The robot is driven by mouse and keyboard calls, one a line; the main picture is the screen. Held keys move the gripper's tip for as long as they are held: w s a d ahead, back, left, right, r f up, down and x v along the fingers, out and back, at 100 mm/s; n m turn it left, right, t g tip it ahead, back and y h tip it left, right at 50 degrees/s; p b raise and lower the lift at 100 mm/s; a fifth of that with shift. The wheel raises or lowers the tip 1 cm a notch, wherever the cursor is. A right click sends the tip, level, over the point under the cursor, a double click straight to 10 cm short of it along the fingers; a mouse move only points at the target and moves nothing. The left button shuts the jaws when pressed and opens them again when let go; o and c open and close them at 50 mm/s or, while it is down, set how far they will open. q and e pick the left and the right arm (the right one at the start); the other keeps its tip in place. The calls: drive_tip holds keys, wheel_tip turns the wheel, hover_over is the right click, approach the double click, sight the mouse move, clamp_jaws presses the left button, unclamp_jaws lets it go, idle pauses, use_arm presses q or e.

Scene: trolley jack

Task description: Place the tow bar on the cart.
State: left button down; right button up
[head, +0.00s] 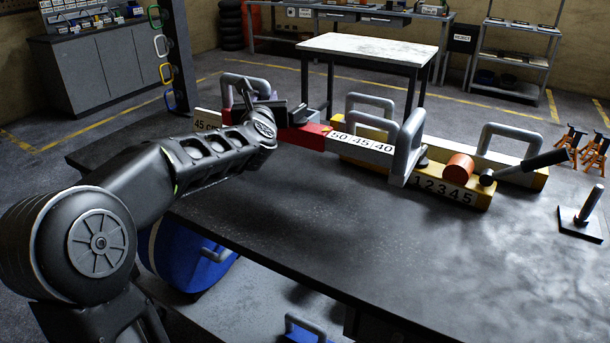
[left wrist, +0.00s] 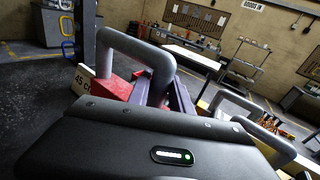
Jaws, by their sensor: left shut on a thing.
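A long bar marked "45 cm" and "50 45 40" (head: 360,145), white with a red middle section, lies along the far part of the dark tabletop (head: 330,225). It has grey loop handles; I take it for the tow bar. In the left wrist view the grey handle (left wrist: 135,48) and red part (left wrist: 113,88) lie just beyond my gripper. My right gripper is out of view. I cannot identify the cart with certainty.
A yellow block numbered 1 to 5 (head: 455,193), with an orange cylinder (head: 458,167) and black lever (head: 530,165), stands close to the bar's right end. A white-topped table (head: 368,48) stands behind. Blue items (head: 188,262) sit below the front edge. The tabletop's front is clear.

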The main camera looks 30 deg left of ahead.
use_arm(q)
wheel_tip(320, 180, down, 4)
drive_tip(key=shift+f+b, duration=0.1)
drive_tip(key=shift+b, duration=0.5)
drive_tip(key=shift+f, duration=0.15)
drive_tip(key=shift+f, duration=0.1)
drive_tip(key=shift+f+b, duration=0.35)
drive_tip(key=shift+f, duration=2.05)
